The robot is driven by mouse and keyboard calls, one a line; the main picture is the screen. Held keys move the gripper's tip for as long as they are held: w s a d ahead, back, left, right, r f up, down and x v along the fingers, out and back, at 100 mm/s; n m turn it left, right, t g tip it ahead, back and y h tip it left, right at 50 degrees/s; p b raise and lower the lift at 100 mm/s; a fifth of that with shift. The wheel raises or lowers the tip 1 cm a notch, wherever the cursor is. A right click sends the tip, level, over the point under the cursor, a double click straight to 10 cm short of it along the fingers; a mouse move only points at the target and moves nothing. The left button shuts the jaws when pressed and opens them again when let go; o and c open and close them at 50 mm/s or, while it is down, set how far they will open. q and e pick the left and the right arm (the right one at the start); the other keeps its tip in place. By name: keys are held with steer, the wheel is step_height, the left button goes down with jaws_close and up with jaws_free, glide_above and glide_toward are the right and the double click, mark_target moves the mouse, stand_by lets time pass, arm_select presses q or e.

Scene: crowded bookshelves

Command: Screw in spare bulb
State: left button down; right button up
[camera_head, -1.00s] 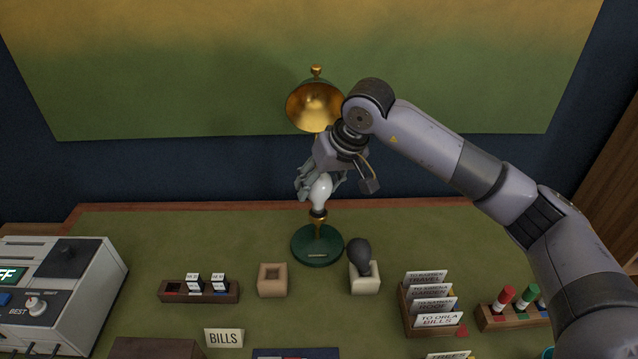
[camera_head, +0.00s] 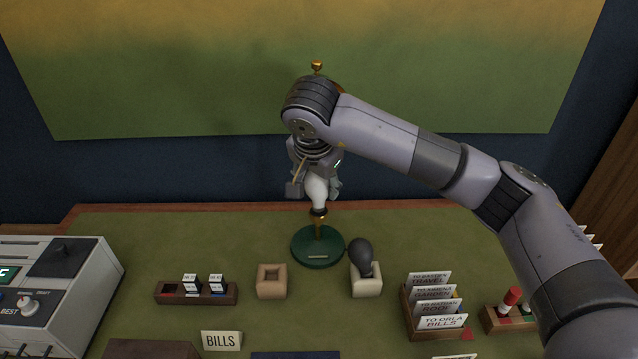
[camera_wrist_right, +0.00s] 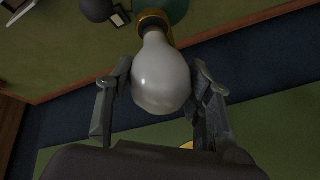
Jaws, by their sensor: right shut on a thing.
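A white bulb (camera_head: 317,190) stands upright, base down, at the brass socket (camera_head: 318,219) of the lamp with a round green base (camera_head: 317,247). My right gripper (camera_head: 318,180) reaches down over the bulb from above and is shut on it. In the right wrist view the bulb (camera_wrist_right: 161,80) sits between the two fingers (camera_wrist_right: 163,85), its neck at the brass socket. I cannot tell how deep the bulb's thread sits. A dark grey bulb (camera_head: 361,256) stands in a cream holder (camera_head: 367,284) to the right of the lamp. My left gripper is not in view.
An empty square wooden holder (camera_head: 272,282) stands front left of the lamp. A wooden rack (camera_head: 196,293) with small boxes, a grey device (camera_head: 55,290), a card rack (camera_head: 433,305) and a marker stand (camera_head: 508,316) crowd the desk. My arm hides the lamp's brass shade.

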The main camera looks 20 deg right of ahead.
steer(key=m+h, duration=0.1)
steer(key=m, duration=0.1)
steer(key=m+g, duration=0.1)
steer(key=m, duration=0.2)
steer(key=shift+w+r+h, duration=0.1)
steer(key=shift+r+h, duration=0.05)
steer(key=shift+h, duration=0.25)
steer(key=o, duration=1.1)
steer(key=shift+c, duration=0.2)
